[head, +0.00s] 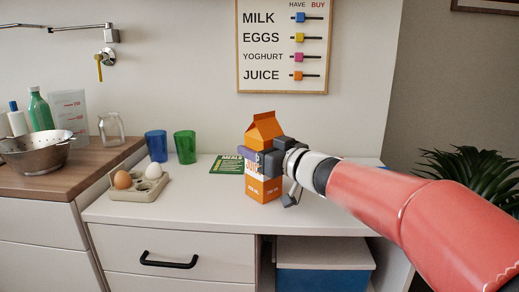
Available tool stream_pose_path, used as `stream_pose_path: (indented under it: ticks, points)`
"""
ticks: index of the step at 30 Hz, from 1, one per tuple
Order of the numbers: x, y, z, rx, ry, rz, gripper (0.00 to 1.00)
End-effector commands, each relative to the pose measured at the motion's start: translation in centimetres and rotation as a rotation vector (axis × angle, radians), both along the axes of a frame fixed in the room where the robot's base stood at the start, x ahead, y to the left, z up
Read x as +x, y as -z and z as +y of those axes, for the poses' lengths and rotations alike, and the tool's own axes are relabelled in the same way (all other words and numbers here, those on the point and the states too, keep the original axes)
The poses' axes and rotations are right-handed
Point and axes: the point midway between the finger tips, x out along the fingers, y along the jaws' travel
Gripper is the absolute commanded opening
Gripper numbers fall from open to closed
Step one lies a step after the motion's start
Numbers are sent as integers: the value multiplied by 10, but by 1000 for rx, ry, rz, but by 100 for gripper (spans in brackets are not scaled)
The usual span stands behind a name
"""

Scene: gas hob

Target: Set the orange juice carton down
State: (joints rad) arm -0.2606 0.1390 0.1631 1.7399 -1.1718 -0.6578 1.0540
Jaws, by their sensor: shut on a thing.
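The orange juice carton (264,133) is upright, with an orange gabled top and an orange lower part. My gripper (262,161) is shut on the carton around its middle, coming from the right, and its dark fingers cover part of the label. The carton's base (263,190) appears at or just above the white counter (218,212). I cannot tell for sure whether it touches.
A green "meals" booklet (227,165) lies left of the carton. Blue (156,146) and green (185,147) cups stand at the back. An egg tray (139,189) holds eggs. The counter's front middle is clear. A shopping board (283,46) hangs above.

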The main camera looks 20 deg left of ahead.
Motion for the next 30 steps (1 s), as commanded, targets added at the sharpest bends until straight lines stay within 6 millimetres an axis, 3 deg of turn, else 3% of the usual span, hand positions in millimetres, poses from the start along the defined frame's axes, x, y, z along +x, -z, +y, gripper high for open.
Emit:
stream_pose_path:
  ticks: [2, 3, 7, 19, 30]
  points:
    - [0, 1, 0, 3, -1, -2, 10]
    - [0, 3, 0, 0, 0, 1, 64]
    - [0, 2, 0, 0, 0, 1, 81]
    - [-2, -1, -5, 0, 2, 0, 82]
    - [-41, -1, -68, -1, 3, -2, 82]
